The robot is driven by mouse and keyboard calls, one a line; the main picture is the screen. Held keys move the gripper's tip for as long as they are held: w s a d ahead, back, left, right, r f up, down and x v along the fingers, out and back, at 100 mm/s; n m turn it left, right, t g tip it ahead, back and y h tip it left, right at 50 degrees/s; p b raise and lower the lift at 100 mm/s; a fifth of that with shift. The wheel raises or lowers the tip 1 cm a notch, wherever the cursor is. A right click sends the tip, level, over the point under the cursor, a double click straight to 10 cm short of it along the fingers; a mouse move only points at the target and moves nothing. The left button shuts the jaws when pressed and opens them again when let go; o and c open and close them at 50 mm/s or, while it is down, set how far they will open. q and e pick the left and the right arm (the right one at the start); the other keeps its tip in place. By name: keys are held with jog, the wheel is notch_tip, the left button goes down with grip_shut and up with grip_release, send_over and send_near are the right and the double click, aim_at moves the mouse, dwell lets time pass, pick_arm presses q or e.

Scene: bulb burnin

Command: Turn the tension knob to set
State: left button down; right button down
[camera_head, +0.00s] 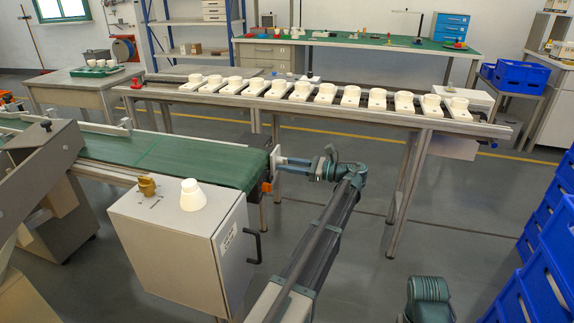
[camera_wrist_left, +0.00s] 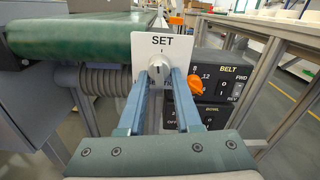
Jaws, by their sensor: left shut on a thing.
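The tension knob (camera_wrist_left: 159,60) is a round pale grey knob on a white plate (camera_wrist_left: 142,43) marked SET, at the end of the green belt. A short dark tick stands above the knob, under the word SET. My left gripper (camera_wrist_left: 160,76) is shut on the knob, one blue-grey finger on each side. The fingers hide part of the knob, and I cannot tell exactly where its pointer stands. In the head view my left gripper (camera_head: 281,165) reaches left to the conveyor's end, and the knob's face is hidden there. My right gripper is not in view.
A dark BELT panel (camera_wrist_left: 229,75) with an orange knob (camera_wrist_left: 195,84) sits just right of the plate. The green conveyor (camera_head: 180,160) runs left. A grey cabinet (camera_head: 165,245) stands in front, and a rail table (camera_head: 330,113) with several white holders stands behind. Blue crates (camera_head: 545,250) stand right.

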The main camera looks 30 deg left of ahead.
pick_arm(q)
jog(key=shift+m, duration=0.7)
jog(key=shift+s+m, duration=0.1)
jog(key=shift+m, duration=0.2)
jog(key=c, duration=0.6)
grip_release()
jog(key=shift+d, duration=0.15)
jog(key=v, duration=1.3)
jog(key=shift+d, duration=0.35)
jog(key=shift+f, duration=0.15)
